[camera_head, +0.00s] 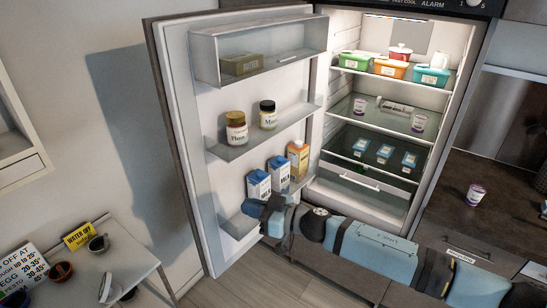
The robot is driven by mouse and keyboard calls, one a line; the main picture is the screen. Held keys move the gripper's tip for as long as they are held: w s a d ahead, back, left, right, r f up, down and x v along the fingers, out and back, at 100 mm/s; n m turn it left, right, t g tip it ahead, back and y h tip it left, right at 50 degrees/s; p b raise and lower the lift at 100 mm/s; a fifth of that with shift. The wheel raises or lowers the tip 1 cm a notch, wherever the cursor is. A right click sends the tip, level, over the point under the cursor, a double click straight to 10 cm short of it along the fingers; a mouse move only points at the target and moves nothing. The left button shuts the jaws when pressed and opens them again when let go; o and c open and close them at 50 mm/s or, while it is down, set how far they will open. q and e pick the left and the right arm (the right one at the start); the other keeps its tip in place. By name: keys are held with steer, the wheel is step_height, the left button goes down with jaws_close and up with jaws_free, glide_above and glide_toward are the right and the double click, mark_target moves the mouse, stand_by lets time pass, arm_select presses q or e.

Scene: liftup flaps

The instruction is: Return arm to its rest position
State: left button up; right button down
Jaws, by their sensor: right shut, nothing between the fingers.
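My right arm comes in from the lower right and stretches leftward across the front of the open fridge. Its gripper (254,208) is shut and empty. In the picture it overlaps the inner side of the open fridge door (206,165), just below the milk cartons (268,180) in the door shelf. I cannot tell whether it touches the door. The arm hides the lower edge of the fridge (365,195). My left gripper is not in view.
Fridge shelves hold tubs (391,68) and yogurt cups (418,122). Door shelves hold jars (236,129) and an orange carton (298,160). A cup (476,195) stands on the dark counter (490,225) at right. A white table (135,262) with mugs is at lower left. Floor (225,290) shows between.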

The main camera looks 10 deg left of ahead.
steer(key=s+d+f+m+t+h, duration=0.3)
steer(key=s+d+f+m+h, duration=0.3)
steer(key=s+d+f, duration=0.6)
steer(key=s+d+f+m+t+h, duration=0.4)
steer(key=s+d+f, duration=0.9)
steer(key=d, duration=0.8)
steer(key=s+m+h, duration=0.2)
steer(key=h, duration=0.2)
steer(key=shift+s+d+f+m, duration=0.2)
steer(key=shift+s+f+m, duration=0.05)
steer(key=shift+f+m, duration=0.05)
